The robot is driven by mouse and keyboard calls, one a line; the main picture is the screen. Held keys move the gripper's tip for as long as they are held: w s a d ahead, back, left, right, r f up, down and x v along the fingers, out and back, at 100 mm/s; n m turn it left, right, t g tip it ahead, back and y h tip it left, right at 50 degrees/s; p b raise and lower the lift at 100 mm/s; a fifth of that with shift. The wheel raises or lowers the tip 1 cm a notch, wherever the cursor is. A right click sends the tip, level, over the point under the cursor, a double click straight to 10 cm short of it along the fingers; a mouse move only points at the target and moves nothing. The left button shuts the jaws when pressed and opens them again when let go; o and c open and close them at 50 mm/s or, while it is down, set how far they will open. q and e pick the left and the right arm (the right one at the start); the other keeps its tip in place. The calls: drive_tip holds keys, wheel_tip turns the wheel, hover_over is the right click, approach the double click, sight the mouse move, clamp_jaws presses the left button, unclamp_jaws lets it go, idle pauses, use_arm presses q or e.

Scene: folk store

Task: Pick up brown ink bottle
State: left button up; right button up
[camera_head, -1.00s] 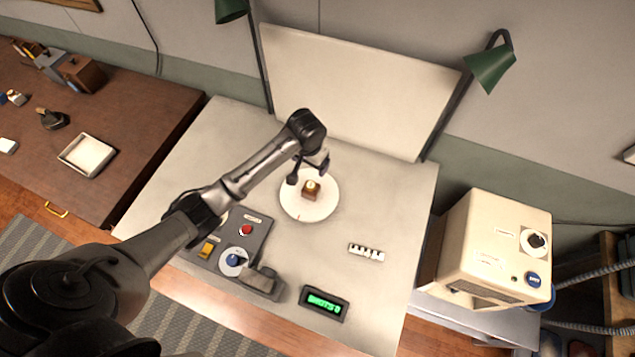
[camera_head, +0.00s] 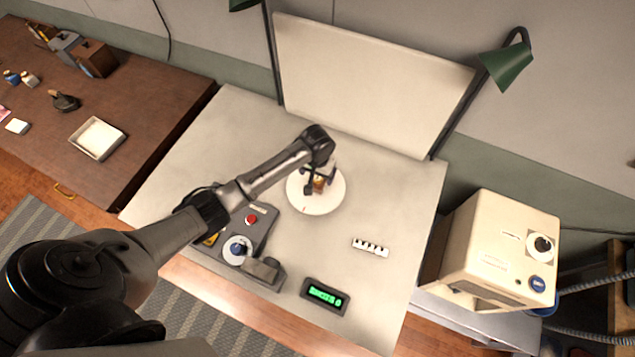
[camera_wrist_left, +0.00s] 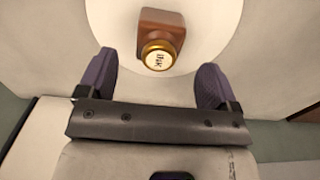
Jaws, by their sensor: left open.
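The brown ink bottle (camera_head: 319,186) stands on a round white plate (camera_head: 327,202) on the grey-white table. In the left wrist view the bottle (camera_wrist_left: 162,27) has a brown body and a gold-rimmed cap (camera_wrist_left: 158,59) with a pale labelled top. My left gripper (camera_head: 319,183) is at the bottle and partly hides it in the head view. In the left wrist view its two purple-padded fingers (camera_wrist_left: 158,85) are spread wide. The bottle lies between and just beyond them, with clear gaps on both sides. My right gripper is not in view.
A control panel (camera_head: 262,226) with a red button and blue knob lies below my left arm. A green-lit display (camera_head: 325,297) and a white slotted strip (camera_head: 371,247) are on the table. A white board (camera_head: 370,80) stands behind. A cream machine (camera_head: 497,245) is at right.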

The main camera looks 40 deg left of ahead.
sight(317, 178)
use_arm(q)
drive_tip(key=shift+f, duration=2.65)
drive_tip(key=shift+d, duration=0.1)
drive_tip(key=c, duration=1.1)
